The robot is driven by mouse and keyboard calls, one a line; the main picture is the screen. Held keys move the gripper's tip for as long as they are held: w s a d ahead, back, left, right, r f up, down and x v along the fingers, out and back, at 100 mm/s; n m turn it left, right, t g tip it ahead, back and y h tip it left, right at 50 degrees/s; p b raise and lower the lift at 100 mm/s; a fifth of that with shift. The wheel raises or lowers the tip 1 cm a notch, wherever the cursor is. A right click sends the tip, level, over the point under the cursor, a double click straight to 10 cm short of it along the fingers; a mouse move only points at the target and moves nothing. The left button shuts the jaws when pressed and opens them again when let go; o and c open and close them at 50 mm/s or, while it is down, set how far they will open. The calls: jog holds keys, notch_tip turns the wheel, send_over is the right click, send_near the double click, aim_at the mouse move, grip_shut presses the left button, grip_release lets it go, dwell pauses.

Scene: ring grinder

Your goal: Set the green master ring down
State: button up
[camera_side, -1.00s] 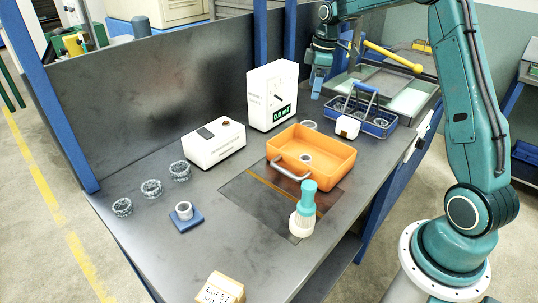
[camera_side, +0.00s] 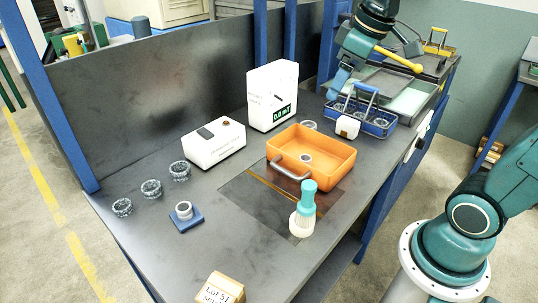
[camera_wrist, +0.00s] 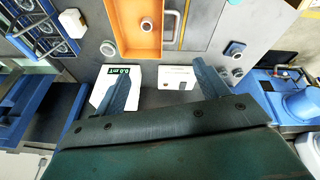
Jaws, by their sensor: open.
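No ring reads clearly as green, so I cannot tell which one is the master ring. A pale ring (camera_side: 309,125) lies flat behind the orange tray; in the wrist view it shows (camera_wrist: 108,48) beside the white gauge. Another ring (camera_side: 305,158) lies in the orange tray (camera_side: 335,168). A grey ring (camera_side: 184,209) sits on a blue pad (camera_side: 187,222).
The white gauge (camera_side: 272,95) and a low white box (camera_side: 214,144) stand at the back. The blue basket (camera_side: 376,121) holds several rings. A teal-handled brush (camera_side: 306,205) stands before the tray.

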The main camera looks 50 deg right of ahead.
jog(key=s+a+f+m, duration=0.1)
jog(key=s+a, duration=0.1)
jog(key=s, duration=0.4)
jog(key=s+a+f+m+t, duration=0.1)
jog(key=s+a+f, duration=0.1)
jog(key=s, duration=0.4)
jog(key=shift+s+a+m+t, duration=0.15)
jog(key=shift+s+m+t, duration=0.15)
jog(key=shift+m, duration=0.1)
